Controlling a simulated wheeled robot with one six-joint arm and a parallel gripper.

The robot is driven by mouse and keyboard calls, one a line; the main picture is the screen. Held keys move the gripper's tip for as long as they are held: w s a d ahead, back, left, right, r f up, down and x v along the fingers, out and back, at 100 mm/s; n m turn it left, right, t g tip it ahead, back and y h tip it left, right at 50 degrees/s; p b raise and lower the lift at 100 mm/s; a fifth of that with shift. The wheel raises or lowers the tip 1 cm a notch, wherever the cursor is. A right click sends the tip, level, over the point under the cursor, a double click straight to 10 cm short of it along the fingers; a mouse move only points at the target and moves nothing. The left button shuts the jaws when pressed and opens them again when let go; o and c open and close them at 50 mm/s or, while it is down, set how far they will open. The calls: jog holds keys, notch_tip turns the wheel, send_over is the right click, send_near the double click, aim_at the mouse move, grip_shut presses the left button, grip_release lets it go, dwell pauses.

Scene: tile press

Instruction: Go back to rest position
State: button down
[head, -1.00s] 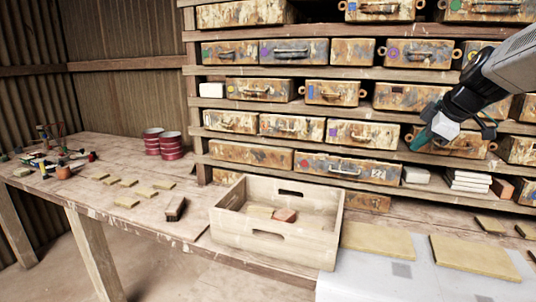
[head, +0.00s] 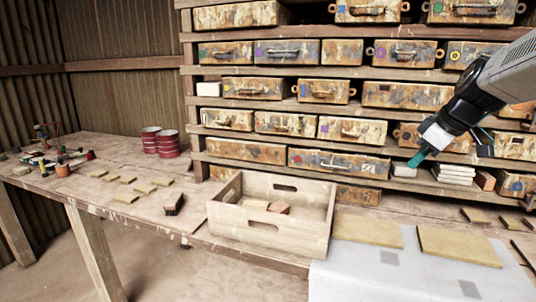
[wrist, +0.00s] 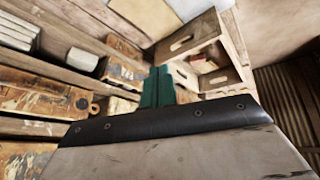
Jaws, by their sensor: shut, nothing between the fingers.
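My gripper (head: 418,158) is at the right of the head view, raised in front of the shelf drawers and above the workbench. Its teal fingers (wrist: 158,88) are together in the wrist view, with nothing between them. The wooden crate (head: 262,235) stands on the bench to the lower left of my gripper, well apart from it. A few small blocks (head: 278,208) lie in the crate. The crate also shows beyond the fingertips in the wrist view (wrist: 195,40).
A shelf rack with painted drawers (head: 338,163) fills the back. Red tins (head: 168,145), small tiles (head: 144,187) and tools (head: 62,168) sit at left. Open air surrounds my gripper in front of the shelves.

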jog(key=s+a+f+m+g+h, duration=0.1)
jog(key=s+a+f+m, duration=0.1)
jog(key=s, duration=0.8)
jog(key=s+a+f+m+g, duration=0.1)
jog(key=s+a+f+m, duration=0.2)
jog(key=s, duration=0.8)
jog(key=s+a+f+m+g+h, duration=0.1)
jog(key=s+a+f+m+g, duration=0.1)
jog(key=s, duration=0.9)
jog(key=shift+a+f+m+h, duration=0.3)
jog(key=shift+a+f+m, duration=0.4)
jog(key=shift+a+f, duration=0.25)
jog(key=shift+s+r, duration=0.1)
jog(key=shift+s, duration=0.1)
